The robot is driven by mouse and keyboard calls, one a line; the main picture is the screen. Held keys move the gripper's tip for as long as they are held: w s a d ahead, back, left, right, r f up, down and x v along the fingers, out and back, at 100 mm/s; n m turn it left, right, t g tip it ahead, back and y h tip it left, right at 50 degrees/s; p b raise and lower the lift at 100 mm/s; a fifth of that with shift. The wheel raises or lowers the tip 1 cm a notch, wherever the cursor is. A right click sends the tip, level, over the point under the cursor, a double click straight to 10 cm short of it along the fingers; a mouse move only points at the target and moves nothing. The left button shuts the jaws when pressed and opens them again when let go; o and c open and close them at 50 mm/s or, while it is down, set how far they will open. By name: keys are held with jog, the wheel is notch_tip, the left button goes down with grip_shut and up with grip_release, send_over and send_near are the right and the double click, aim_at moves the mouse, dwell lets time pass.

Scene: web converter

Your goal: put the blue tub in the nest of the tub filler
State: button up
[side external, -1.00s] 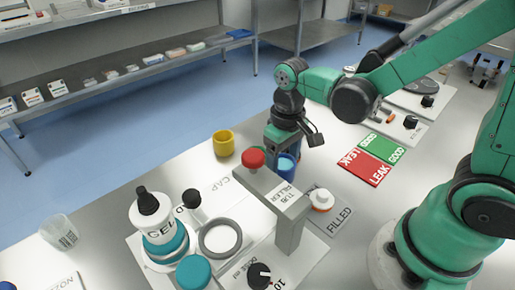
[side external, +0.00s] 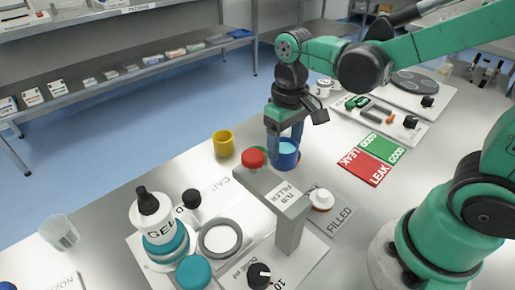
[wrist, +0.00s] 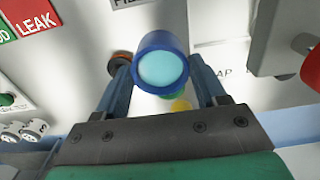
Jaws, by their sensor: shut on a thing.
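The blue tub (side external: 286,155) is held between the fingers of my gripper (side external: 285,135), above the bench behind the tub filler. The wrist view shows the tub (wrist: 163,40) between both fingertips, with a pale blue inside. The tub filler (side external: 290,205) is a grey post and arm with a red knob (side external: 253,158). A grey ring (side external: 203,240) lies on its white base plate, left of the post; it looks like the nest, and nothing stands in it.
A yellow cup (side external: 224,144) stands left of my gripper. A white-topped, orange-banded container (side external: 320,199) stands right of the filler post. The gel bottle (side external: 150,215) and teal cap (side external: 193,272) are near the ring. Red and green mats (side external: 364,165) lie right.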

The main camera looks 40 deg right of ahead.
notch_tip(320, 180, up, 20)
jog(key=s+a, duration=0.2)
jog(key=a, duration=1.5)
jog(key=shift+n, duration=0.3)
notch_tip(320, 180, down, 25)
jog(key=shift+d+r, duration=0.1)
jog(key=shift+f, duration=0.2)
jog(key=o, duration=0.9)
jog(key=shift+r, duration=0.1)
notch_tip(320, 180, up, 12)
